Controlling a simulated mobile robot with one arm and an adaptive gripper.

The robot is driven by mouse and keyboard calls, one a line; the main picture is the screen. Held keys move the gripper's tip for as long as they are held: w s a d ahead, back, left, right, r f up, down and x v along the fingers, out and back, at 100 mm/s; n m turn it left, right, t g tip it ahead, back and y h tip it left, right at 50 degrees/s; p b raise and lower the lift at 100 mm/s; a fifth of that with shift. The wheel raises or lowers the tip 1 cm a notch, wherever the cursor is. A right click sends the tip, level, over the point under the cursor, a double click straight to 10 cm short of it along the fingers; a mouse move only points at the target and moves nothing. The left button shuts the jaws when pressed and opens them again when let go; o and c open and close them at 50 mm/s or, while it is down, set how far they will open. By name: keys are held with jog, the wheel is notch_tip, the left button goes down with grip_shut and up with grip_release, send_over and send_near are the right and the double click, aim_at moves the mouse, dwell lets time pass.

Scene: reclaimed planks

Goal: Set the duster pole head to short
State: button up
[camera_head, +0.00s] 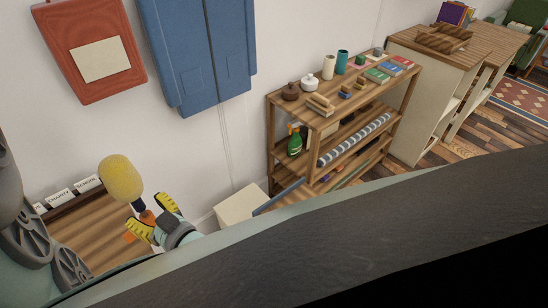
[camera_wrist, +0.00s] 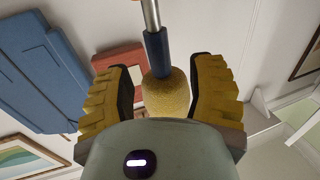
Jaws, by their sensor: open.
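In the wrist view the yellow head (camera_wrist: 165,95) appears between my fingers, with a dark blue sleeve (camera_wrist: 157,52) and a silver pole (camera_wrist: 150,15) running up out of frame. My gripper (camera_head: 153,217) has yellow ribbed fingers, which stand apart on either side of the duster in the wrist view (camera_wrist: 160,92). I cannot tell whether either finger touches it. The head's length setting is not readable.
A wooden shelf unit (camera_head: 272,112) with cups, brushes and a green spray bottle (camera_head: 294,140) stands right of centre. A pale box (camera_head: 240,207) and a blue-grey bar (camera_head: 279,197) are near its foot. Labelled cards (camera_head: 58,195) stand at left. Red (camera_head: 90,25) and blue (camera_head: 200,50) items hang on the wall.

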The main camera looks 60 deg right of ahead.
jog(key=s, duration=0.7)
dwell(0.3)
